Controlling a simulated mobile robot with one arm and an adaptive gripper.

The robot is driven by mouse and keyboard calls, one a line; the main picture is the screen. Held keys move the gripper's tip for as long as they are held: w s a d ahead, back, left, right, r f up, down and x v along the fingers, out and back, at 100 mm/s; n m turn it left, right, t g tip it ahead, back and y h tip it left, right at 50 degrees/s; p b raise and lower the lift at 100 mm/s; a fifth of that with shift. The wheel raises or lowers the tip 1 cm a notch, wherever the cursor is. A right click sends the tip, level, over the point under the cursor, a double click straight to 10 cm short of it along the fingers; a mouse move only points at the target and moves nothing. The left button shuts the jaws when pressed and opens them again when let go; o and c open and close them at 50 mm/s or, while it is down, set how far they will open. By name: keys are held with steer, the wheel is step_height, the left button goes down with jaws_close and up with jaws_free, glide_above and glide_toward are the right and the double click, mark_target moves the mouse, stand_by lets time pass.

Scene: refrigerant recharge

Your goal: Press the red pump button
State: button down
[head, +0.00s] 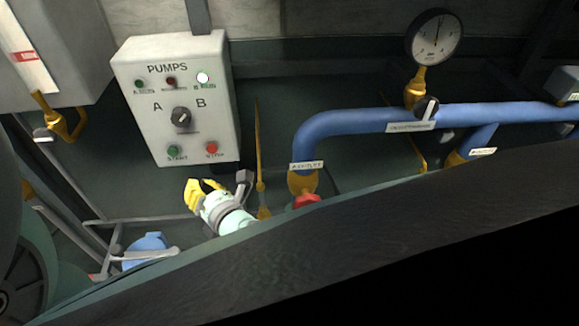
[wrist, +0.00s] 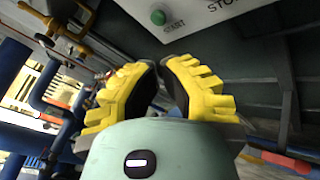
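The grey-white pump panel (head: 150,120) hangs on the wall in the head view. Its red button (head: 212,148) sits at the lower right above the STOP label. The green START button (head: 173,151) is to its left, and it also shows in the wrist view (wrist: 158,17). The red button is out of the wrist view, where only part of the STOP label shows at the top edge. My gripper (head: 198,181) is below the panel, apart from it. Its yellow fingertips (wrist: 160,62) are drawn together in the wrist view, with nothing visible between them.
A selector knob (head: 181,117) and a lit white B RUN lamp (head: 203,78) are on the panel. A blue pipe (head: 350,122) with a red valve handle (head: 306,201) and a gauge (head: 434,37) stands to the right. A dark beam (head: 330,240) crosses the foreground.

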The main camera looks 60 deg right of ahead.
mark_target(212, 148)
steer(key=w+d, duration=0.5)
steer(key=d, duration=0.1)
steer(key=shift+w+b, duration=0.25)
steer(key=shift+b, duration=0.1)
stand_by(1.1)
steer(key=shift+d+f+b, duration=0.1)
steer(key=shift+b, duration=0.2)
steer(key=shift+w+d+b, duration=0.2)
steer(key=shift+w+b, duration=0.05)
steer(key=shift+b, duration=0.1)
steer(key=shift+w+d+b, duration=0.35)
steer(key=shift+d+b, duration=0.05)
steer(key=shift+b, duration=0.05)
stand_by(1.0)
steer(key=shift+s+a, duration=0.65)
